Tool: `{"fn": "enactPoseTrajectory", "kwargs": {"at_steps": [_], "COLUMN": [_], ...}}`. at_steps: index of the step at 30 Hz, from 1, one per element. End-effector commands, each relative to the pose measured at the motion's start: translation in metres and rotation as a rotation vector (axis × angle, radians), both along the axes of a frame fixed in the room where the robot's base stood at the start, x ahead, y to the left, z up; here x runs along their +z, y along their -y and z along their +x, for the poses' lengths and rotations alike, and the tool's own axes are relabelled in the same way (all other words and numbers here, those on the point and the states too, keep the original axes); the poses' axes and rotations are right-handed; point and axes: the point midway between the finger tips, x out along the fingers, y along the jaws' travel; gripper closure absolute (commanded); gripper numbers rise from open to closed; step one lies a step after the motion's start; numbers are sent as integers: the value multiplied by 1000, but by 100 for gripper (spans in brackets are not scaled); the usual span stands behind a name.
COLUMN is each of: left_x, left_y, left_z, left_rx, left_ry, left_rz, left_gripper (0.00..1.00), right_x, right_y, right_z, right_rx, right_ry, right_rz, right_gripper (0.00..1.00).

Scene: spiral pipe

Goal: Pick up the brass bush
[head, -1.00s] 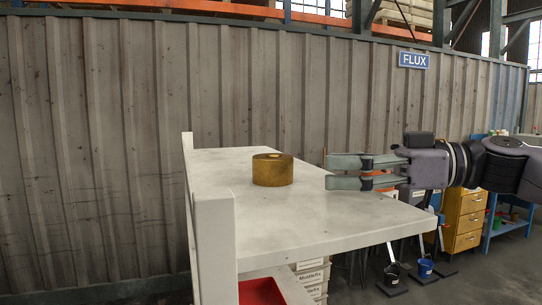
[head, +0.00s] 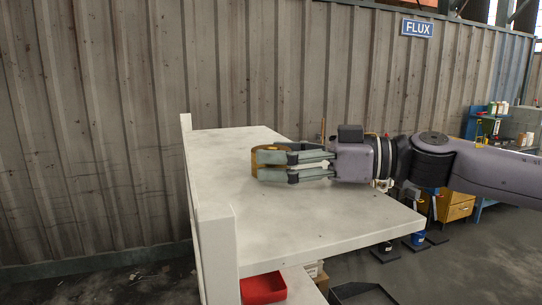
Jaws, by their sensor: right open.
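The brass bush (head: 265,171), a short golden-brown cylinder, stands upright on the white table top (head: 235,225). My right gripper (head: 260,166) reaches in from the right, with its two grey-green fingers level and spread apart. The fingertips overlap the bush in the picture and hide much of its right side. Whether they touch it, I cannot tell. My left gripper is not in view.
The table has a raised white edge (head: 215,245) on the left. A red bin (head: 263,288) sits on a lower level under the front. A corrugated metal wall (head: 100,140) rises behind. The front of the table top is clear.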

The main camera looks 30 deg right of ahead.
Motion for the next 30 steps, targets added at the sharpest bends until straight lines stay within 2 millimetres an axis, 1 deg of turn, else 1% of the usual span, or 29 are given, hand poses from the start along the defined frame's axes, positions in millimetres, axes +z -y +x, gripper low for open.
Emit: {"fn": "enactPoseTrajectory", "kwargs": {"at_steps": [2,5,30], "left_x": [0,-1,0], "left_y": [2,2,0], "left_z": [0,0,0], "left_rx": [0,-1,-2], "left_ry": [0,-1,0], "left_rz": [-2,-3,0], "left_gripper": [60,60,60], "right_x": [0,0,0], "right_y": [0,0,0], "right_z": [0,0,0], "right_rx": [0,0,0], "right_ry": [0,0,1], "right_rz": [0,0,1], "right_gripper": [25,31,87]}}
